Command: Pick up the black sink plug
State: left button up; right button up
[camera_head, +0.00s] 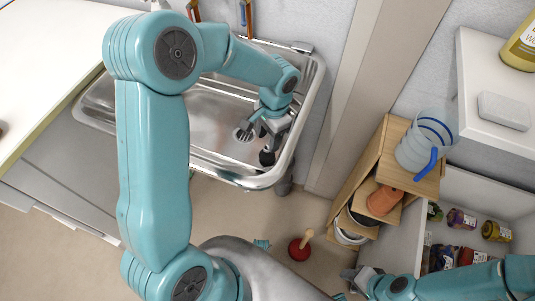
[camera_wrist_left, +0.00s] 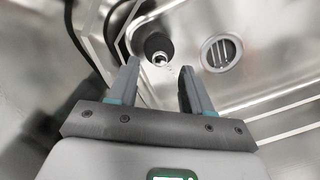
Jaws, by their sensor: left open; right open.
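The black sink plug (camera_wrist_left: 158,46) is in the metal sink, with a small bright ring on its near end; in the left wrist view it lies ahead of and between the fingertips. In the head view the plug (camera_head: 267,157) shows just below my left gripper (camera_head: 270,133). My left gripper, seen also in the left wrist view (camera_wrist_left: 160,78), is open and empty, pointing down into the basin. My right gripper (camera_head: 360,281) is at the bottom right, away from the sink, and its fingers are small in view.
The steel sink (camera_head: 200,108) has a round drain (camera_wrist_left: 220,50) right of the plug. Sink walls stand close around my left gripper. A plunger (camera_head: 300,246) stands on the floor. A wooden shelf (camera_head: 399,135) with a clear jug (camera_head: 420,142) is at right.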

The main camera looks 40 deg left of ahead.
aim_at(267, 148)
pick_arm(q)
jog(key=f, duration=0.3)
jog(key=f+b, duration=0.1)
jog(key=f, duration=0.1)
jog(key=shift+s+a+f, duration=0.15)
jog(key=shift+s+f, duration=0.1)
jog(key=shift+f, duration=0.1)
grip_shut()
